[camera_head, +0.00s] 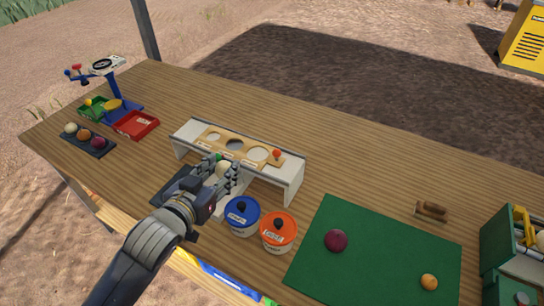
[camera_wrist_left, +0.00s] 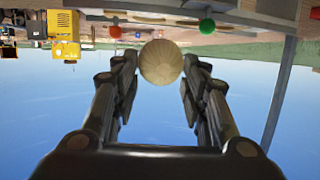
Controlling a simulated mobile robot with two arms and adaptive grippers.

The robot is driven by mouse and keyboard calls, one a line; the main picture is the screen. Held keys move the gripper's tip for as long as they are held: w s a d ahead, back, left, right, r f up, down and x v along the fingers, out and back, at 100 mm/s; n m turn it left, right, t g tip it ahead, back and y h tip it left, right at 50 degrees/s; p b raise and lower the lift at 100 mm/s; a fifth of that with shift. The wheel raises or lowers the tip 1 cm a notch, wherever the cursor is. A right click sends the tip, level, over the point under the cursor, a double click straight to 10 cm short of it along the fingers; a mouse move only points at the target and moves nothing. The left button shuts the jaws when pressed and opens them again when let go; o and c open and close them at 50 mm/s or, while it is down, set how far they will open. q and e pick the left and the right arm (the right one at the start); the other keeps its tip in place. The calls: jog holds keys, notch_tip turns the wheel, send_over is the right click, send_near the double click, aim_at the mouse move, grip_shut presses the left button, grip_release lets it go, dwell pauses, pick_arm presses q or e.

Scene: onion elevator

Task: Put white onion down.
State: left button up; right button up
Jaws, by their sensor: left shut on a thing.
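My left gripper (camera_head: 222,176) is shut on the white onion (camera_head: 222,169), a pale round onion held at the fingertips in front of the white stand. In the left wrist view the onion (camera_wrist_left: 161,62) sits between the two fingers (camera_wrist_left: 161,75). The white stand (camera_head: 293,180) carries a wooden panel (camera_head: 217,139) with several round holes and a red knob (camera_head: 277,153). A dark tray (camera_head: 167,192) lies partly hidden beneath my gripper. My right gripper is not in view.
A blue-lidded tub (camera_head: 242,217) and an orange-lidded tub (camera_head: 278,232) stand just right of my gripper. A green mat (camera_head: 385,235) holds a red onion (camera_head: 336,240) and a yellow onion (camera_head: 429,282). A scale (camera_head: 103,66) and red tray (camera_head: 136,125) stand far left. The table's back is clear.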

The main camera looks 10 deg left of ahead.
pick_arm(q)
jog(key=shift+w, duration=0.4)
jog(key=w, duration=0.2)
jog(key=w+a+p, duration=0.1)
jog(key=w, duration=0.2)
jog(key=w+a+f, duration=0.1)
jog(key=w, duration=0.2)
jog(key=shift+p, duration=0.35)
jog(key=w, duration=0.3)
jog(key=shift+w+p, duration=0.3)
jog(key=w, duration=0.3)
jog(key=shift+w+a+f, duration=0.2)
jog(key=shift+w+f, duration=0.2)
jog(key=shift+f+p, duration=0.35)
jog(key=shift+f, duration=0.05)
notch_tip(320, 180, down, 3)
jog(key=shift+r, duration=0.2)
jog(key=shift+f, duration=0.35)
jog(key=o, duration=1.1)
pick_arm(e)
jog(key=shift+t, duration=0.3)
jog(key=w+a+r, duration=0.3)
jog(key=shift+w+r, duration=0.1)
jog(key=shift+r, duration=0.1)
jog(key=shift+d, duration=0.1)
